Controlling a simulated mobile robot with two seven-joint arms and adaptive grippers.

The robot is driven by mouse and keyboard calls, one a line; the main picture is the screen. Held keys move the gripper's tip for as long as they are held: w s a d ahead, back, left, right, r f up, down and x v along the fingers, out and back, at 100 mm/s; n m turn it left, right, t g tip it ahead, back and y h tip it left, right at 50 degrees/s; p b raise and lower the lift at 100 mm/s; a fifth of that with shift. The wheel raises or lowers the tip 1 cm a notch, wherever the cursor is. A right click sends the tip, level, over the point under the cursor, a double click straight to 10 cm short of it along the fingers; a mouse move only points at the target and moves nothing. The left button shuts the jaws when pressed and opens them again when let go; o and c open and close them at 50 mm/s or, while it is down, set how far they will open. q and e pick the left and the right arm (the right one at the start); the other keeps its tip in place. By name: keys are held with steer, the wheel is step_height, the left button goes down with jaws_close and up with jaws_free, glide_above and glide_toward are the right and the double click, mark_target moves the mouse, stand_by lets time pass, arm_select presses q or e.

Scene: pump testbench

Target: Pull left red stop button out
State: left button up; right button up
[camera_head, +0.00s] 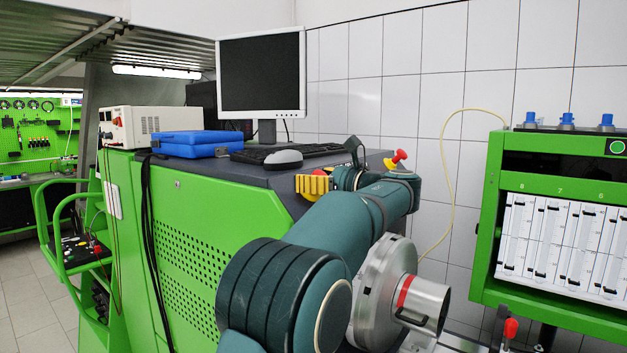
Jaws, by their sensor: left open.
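A red stop button (399,156) on a yellow base stands at the back right edge of the green bench's dark top, just above my bent left arm. Its red head shows clear of my arm. My left gripper (350,168) is open and dark, over the right end of the bench top, left of the button and apart from it in the picture. Its fingers are small and partly hidden behind my arm. My right gripper is not in view.
A monitor (262,75), keyboard (276,153), mouse (283,159) and blue case (195,144) stand on the bench. A green-framed panel (489,225) is at right. A silver cylinder with a red band (424,304) is at lower right. Tiled floor is free at lower left.

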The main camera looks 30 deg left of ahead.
arm_select(q)
steer(key=shift+a, duration=0.1)
jaws_close()
stand_by(0.3)
steer(key=shift+d+r+p, duration=0.3)
steer(key=shift+r+p, duration=0.2)
steer(key=shift+p, duration=0.55)
steer(key=shift+d+r+p, duration=0.1)
steer(key=shift+d+p, duration=0.15)
steer(key=shift+p, duration=0.05)
